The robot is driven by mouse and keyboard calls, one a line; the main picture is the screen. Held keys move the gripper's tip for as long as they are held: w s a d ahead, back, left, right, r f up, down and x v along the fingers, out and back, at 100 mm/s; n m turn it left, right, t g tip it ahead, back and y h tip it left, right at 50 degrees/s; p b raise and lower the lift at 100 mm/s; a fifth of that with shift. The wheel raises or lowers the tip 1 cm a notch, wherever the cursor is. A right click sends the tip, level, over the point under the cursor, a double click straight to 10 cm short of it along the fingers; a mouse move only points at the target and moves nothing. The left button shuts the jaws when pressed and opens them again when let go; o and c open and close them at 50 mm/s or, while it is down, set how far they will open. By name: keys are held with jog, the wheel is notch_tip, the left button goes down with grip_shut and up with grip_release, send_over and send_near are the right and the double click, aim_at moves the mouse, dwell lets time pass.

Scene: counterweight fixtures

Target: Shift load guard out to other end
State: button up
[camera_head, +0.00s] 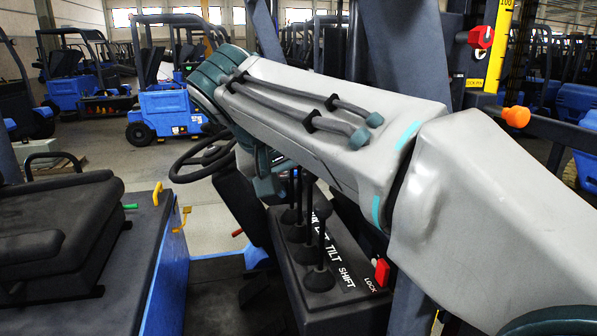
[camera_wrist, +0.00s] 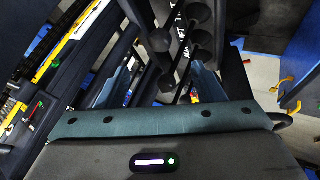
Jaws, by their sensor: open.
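A black lever console (camera_head: 345,310) stands below my arm, with white lettering including TILT and SHIFT. Several black levers rise from it; the front one (camera_head: 321,245) stands nearest the SHIFT lettering. In the wrist view, round black lever knobs (camera_wrist: 158,40) show between and beyond the fingers. My gripper (camera_wrist: 162,84) is open, with its two blue-grey fingers apart on either side of a lever knob (camera_wrist: 167,83). I cannot tell whether they touch it. In the head view my arm largely hides the gripper. I cannot make out the load guard with certainty.
A red tab marked LOCK (camera_head: 382,272) sits at the console's right edge. A yellow scale (camera_head: 498,45), red knob (camera_head: 481,37) and orange knob (camera_head: 516,116) are at right.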

aim_at(320, 204)
jog(key=b+x, duration=0.6)
jog(key=x, duration=0.5)
jog(key=shift+w+d+f, duration=0.15)
jog(key=shift+w+f, duration=0.05)
jog(key=shift+w, duration=0.05)
jog(key=c, duration=0.8)
